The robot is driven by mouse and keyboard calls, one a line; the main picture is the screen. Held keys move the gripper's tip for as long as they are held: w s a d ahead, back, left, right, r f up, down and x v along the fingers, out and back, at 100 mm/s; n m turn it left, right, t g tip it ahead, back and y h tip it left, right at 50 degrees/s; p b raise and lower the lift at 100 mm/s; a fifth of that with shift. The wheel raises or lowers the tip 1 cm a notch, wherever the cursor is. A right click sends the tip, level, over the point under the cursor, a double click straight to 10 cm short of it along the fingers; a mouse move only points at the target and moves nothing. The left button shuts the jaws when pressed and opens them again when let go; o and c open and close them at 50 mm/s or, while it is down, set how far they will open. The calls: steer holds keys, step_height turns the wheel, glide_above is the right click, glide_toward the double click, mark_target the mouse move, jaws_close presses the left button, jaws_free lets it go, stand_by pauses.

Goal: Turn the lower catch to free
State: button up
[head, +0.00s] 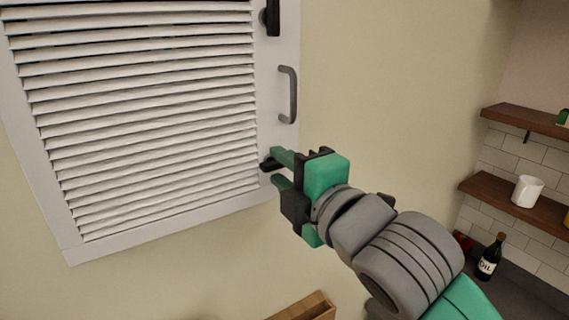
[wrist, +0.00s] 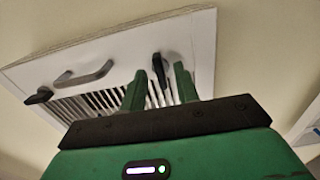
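The lower catch (head: 268,165) is a small black lever at the lower right edge of the white louvred panel (head: 70,256). In the head view it lies roughly level, partly hidden by my gripper (head: 277,167). My green fingers are apart, one above and one below the catch. In the wrist view the lower catch (wrist: 159,68) shows in the gap between the fingers of my gripper (wrist: 160,78), with space on both sides. I cannot tell whether a finger touches it.
The upper catch (head: 273,17) is black and stands upright at the top right of the panel. A grey handle (head: 292,95) sits between the catches. A wooden box (head: 308,308) is below.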

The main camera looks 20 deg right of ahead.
jaws_close()
stand_by(0.3)
steer(key=m+b, duration=0.1)
steer(key=m, duration=0.2)
steer(key=shift+f, duration=0.1)
steer(key=m, duration=0.4)
steer(key=m+p, duration=0.1)
steer(key=m, duration=0.5)
steer(key=shift+m+p, duration=0.9)
steer(key=shift+m, duration=1.5)
